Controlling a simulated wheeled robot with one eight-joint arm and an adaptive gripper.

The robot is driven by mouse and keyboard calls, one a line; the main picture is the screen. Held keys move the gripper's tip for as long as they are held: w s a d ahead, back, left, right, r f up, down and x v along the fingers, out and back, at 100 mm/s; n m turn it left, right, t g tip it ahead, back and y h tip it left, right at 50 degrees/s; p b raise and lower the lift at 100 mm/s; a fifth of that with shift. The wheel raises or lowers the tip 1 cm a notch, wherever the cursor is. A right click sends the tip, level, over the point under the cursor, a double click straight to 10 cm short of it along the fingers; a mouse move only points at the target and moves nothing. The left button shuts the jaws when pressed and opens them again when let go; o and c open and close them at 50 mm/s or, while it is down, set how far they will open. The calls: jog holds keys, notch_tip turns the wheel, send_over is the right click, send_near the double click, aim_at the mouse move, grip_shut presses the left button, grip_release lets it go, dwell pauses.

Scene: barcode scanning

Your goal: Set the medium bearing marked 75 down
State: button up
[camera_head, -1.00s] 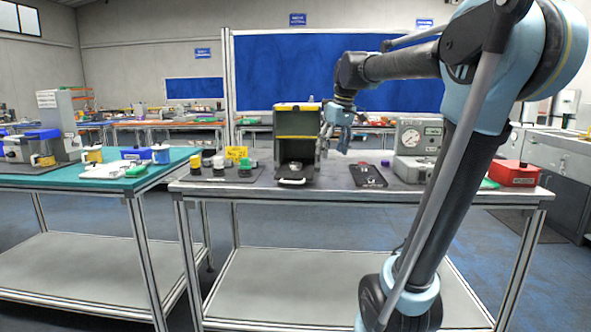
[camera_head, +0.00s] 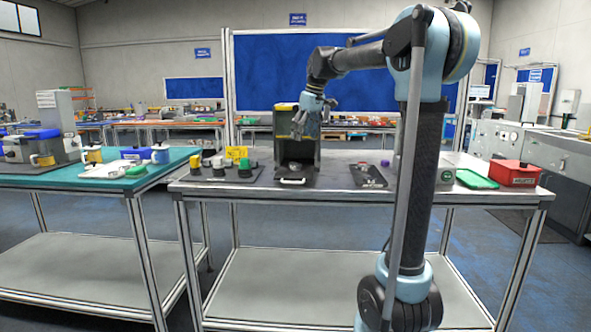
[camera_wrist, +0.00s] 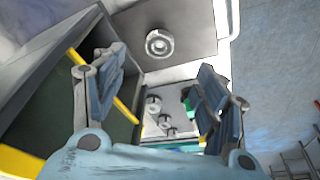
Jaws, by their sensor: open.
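My gripper (camera_head: 312,122) hangs open and empty in front of the upper right part of the black and yellow box. In the wrist view, its two blue-grey fingers (camera_wrist: 160,95) stand wide apart. A metal ring-shaped bearing (camera_wrist: 159,43) lies flat on a grey surface, beyond the fingertips and apart from them. In the head view, a metal ring (camera_head: 293,165) lies low in the open front of the box (camera_head: 280,145). Several smaller metal rings (camera_wrist: 153,104) show between the fingers in the wrist view. No mark 75 is readable on any of them.
Small containers with yellow (camera_head: 196,158) and green caps stand left of the box, by a yellow sign (camera_head: 236,152). A black tray (camera_head: 369,181) lies to its right. A green tray (camera_head: 476,180) and a red box (camera_head: 515,174) sit at the table's right end.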

jog(key=x, duration=0.6)
jog(key=shift+a+f, duration=0.15)
jog(key=shift+f, duration=0.25)
jog(key=shift+w+x, duration=0.2)
jog(key=shift+x, duration=2.45)
jog(key=shift+a, duration=0.2)
jog(key=c, duration=1.4)
jog(key=shift+o, duration=0.2)
jog(key=shift+r, duration=0.1)
notch_tip(320, 180, up, 4)
jog(key=shift+f, duration=0.2)
jog(key=s, duration=1.8)
jog(key=shift+a, duration=0.2)
